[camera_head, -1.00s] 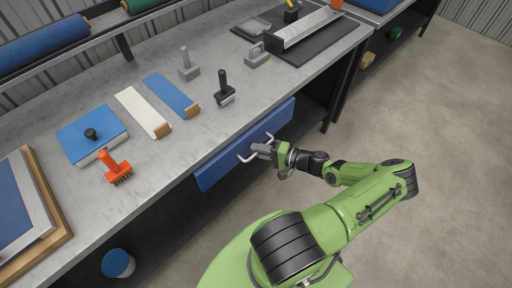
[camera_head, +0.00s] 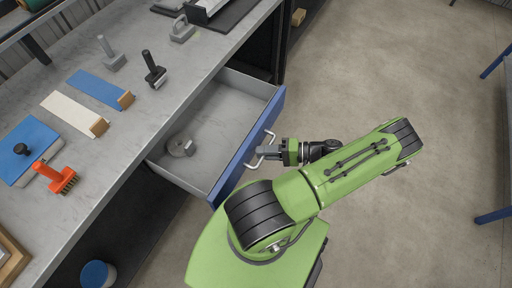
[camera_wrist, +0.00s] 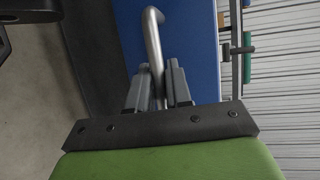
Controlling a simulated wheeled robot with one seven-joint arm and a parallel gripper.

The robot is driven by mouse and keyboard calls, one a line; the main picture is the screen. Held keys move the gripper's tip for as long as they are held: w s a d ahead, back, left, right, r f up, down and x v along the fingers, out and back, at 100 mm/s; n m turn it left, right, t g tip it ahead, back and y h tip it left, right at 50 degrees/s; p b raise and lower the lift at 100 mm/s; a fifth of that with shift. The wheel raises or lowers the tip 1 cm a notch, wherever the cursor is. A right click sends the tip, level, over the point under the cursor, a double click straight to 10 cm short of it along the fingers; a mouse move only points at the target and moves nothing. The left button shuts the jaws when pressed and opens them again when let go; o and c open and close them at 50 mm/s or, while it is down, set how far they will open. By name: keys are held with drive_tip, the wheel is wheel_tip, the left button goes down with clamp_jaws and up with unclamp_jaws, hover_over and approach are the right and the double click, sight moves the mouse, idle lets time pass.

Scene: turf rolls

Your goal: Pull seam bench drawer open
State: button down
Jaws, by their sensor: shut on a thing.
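The seam bench drawer (camera_head: 207,124) stands pulled well out of the bench (camera_head: 118,122) in the head view. It has a grey inside and a blue front (camera_head: 246,150). A roundish grey thing (camera_head: 181,146) lies inside near its left end. My gripper (camera_head: 268,153) is shut on the silver bar handle (camera_head: 257,160) on the blue front. In the wrist view the handle (camera_wrist: 153,42) runs between the two fingers of my gripper (camera_wrist: 159,85), with the blue front (camera_wrist: 190,35) behind it.
On the bench top stand an orange brush (camera_head: 53,176), a black-handled roller (camera_head: 153,70), a grey-handled tool (camera_head: 109,54) and blue and white strips. A blue bucket (camera_head: 98,275) is below the bench. Open concrete floor (camera_head: 400,60) lies to the right.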

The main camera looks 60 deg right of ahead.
drive_tip(key=shift+s, duration=0.9)
drive_tip(key=c, duration=1.1)
unclamp_jaws()
drive_tip(key=v, duration=1.5)
drive_tip(key=shift+s+d+r, duration=0.1)
drive_tip(key=shift+s+d, duration=0.1)
drive_tip(key=shift+s, duration=0.1)
